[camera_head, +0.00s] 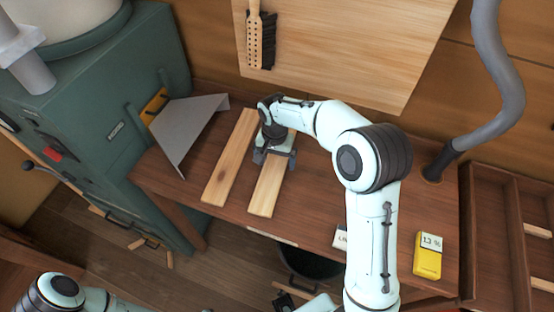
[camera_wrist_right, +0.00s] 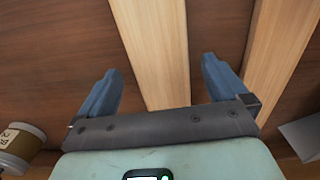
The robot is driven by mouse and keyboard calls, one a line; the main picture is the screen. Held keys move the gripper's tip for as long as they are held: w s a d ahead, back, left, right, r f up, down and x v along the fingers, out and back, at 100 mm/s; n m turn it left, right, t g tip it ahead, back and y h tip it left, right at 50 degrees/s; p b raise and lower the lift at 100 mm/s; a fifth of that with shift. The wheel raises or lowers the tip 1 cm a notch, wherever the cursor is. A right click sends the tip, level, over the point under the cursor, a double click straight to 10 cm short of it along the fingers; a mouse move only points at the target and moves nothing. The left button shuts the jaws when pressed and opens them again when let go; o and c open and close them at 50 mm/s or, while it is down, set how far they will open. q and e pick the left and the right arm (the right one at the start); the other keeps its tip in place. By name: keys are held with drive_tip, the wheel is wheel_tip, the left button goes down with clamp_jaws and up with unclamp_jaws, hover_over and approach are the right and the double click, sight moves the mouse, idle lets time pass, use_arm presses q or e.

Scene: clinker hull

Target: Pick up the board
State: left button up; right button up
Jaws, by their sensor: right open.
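Two pale wooden boards lie side by side on the brown workbench (camera_head: 315,205). My right gripper (camera_head: 272,160) is over the right-hand board (camera_head: 266,192) and hides part of it. In the wrist view this board (camera_wrist_right: 155,45) runs between the two open blue-grey fingers (camera_wrist_right: 160,88), with space on both sides. Nothing is held. The left-hand board (camera_head: 229,160) lies beside it, and in the wrist view it (camera_wrist_right: 282,50) is right of the fingers. My left arm shows at the bottom left; its jaws cannot be made out.
A grey sheet-metal piece (camera_head: 186,125) stands left of the boards, by a green machine (camera_head: 120,125). A yellow meter (camera_head: 429,256) is at the bench's right, near a compartmented wooden tray (camera_head: 480,235). A brush (camera_head: 261,38) hangs on the back panel. A grey hose (camera_head: 500,90) rises behind.

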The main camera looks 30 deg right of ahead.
drive_tip(key=shift+f, duration=0.85)
drive_tip(key=shift+w, duration=0.1)
drive_tip(key=c, duration=1.2)
drive_tip(key=shift+r, duration=0.15)
drive_tip(key=shift+c, duration=0.2)
